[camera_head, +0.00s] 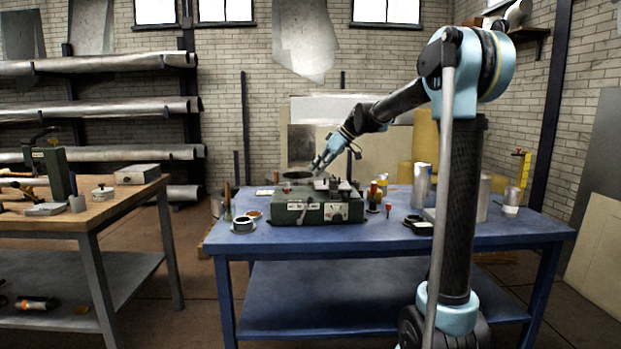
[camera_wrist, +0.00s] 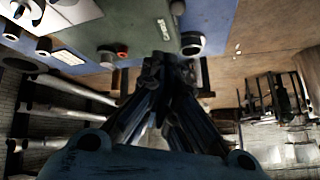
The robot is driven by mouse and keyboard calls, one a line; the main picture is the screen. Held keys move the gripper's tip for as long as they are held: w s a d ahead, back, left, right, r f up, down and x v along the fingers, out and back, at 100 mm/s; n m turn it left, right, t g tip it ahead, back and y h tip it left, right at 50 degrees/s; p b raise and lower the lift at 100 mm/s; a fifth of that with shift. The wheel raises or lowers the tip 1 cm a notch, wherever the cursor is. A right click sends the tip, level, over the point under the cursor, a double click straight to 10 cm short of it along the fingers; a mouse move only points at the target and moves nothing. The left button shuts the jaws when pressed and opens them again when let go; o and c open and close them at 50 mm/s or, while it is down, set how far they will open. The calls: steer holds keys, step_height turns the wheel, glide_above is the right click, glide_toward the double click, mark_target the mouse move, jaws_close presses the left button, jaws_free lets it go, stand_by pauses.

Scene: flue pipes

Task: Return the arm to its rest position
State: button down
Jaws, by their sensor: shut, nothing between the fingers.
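My arm reaches left from its column over the blue table (camera_head: 400,240) in the head view. My gripper (camera_head: 318,168) is at the end of the arm, tilted downward, just above and behind the green machine (camera_head: 318,210) on that table. The gripper is shut and empty. In the wrist view my dark gripper fingers (camera_wrist: 160,75) come together in the middle. The machine's green body also shows at the top of the wrist view (camera_wrist: 115,35). The head view does not show clearly how far the fingertips are from the machine.
A wooden-topped bench (camera_head: 90,215) stands at the left. Small cans and a cylinder (camera_head: 422,185) stand on the blue table right of the machine. Metal pipes (camera_head: 95,107) lie on a wall rack behind. The floor between the bench and the table is mostly open.

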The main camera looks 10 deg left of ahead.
steer(key=s+d+f+m+t+h, duration=0.1)
steer(key=s+d+f+m+h, duration=0.2)
steer(key=s+d, duration=0.6)
steer(key=s+d+f+m+h, duration=0.1)
steer(key=s+d+f+m, duration=0.3)
steer(key=s+d, duration=0.5)
steer(key=s+d+f+m+h, duration=0.1)
steer(key=s+d+f+m, duration=0.1)
steer(key=s+d+f, duration=0.2)
steer(key=s+d+f+m+h, duration=0.1)
steer(key=s+d+f, duration=0.3)
steer(key=s+f, duration=0.5)
steer(key=s+d+f+m+h, duration=0.2)
steer(key=s+d+f+m, duration=0.1)
steer(key=s+f, duration=0.3)
steer(key=shift+s+d+f+m+t, duration=0.2)
steer(key=shift+s+d+m+t, duration=0.15)
steer(key=shift+s, duration=0.4)
